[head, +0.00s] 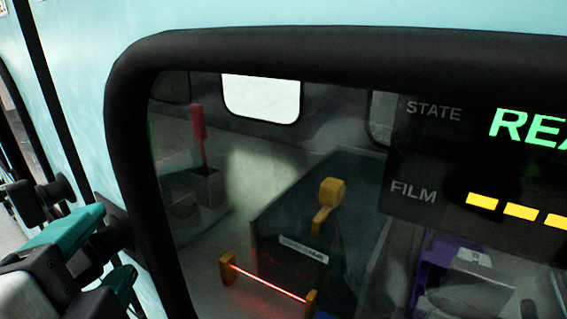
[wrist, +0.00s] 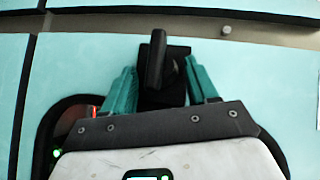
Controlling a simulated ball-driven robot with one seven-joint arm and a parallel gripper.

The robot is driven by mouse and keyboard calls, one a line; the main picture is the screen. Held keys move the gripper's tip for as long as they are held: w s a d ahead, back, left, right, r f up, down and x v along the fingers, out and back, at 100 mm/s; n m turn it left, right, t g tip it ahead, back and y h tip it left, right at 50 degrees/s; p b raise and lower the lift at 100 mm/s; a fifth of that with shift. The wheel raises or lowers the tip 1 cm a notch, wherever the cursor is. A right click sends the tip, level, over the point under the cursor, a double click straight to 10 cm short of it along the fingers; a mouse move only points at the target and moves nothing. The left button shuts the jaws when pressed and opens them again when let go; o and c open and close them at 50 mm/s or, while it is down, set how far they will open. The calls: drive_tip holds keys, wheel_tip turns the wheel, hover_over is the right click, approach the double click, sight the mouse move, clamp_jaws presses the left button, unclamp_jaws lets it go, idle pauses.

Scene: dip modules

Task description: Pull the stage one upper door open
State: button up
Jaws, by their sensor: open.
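The light-blue door panel (head: 90,60) has a large window with a thick rounded black frame (head: 340,45). It also fills most of the wrist view (wrist: 75,65). A black handle (wrist: 157,58) on a black mount stands out from the panel in the wrist view. My gripper (head: 118,240) is at the lower left of the head view, beside the window frame. Its two teal fingers are open, one on each side of the handle in the wrist view (wrist: 160,70). A gap shows on both sides. How far the fingers reach around the handle is hard to tell. The door looks shut.
Dark seams (head: 48,95) run along the panel's left side. Through the window I see yellow posts with a red beam (head: 268,283), a red-topped part (head: 198,122) and a purple part (head: 440,265). A display (head: 470,160) reads STATE and FILM.

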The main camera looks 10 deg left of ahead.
drive_tip(key=shift+c, duration=0.3)
clamp_jaws()
idle(0.4)
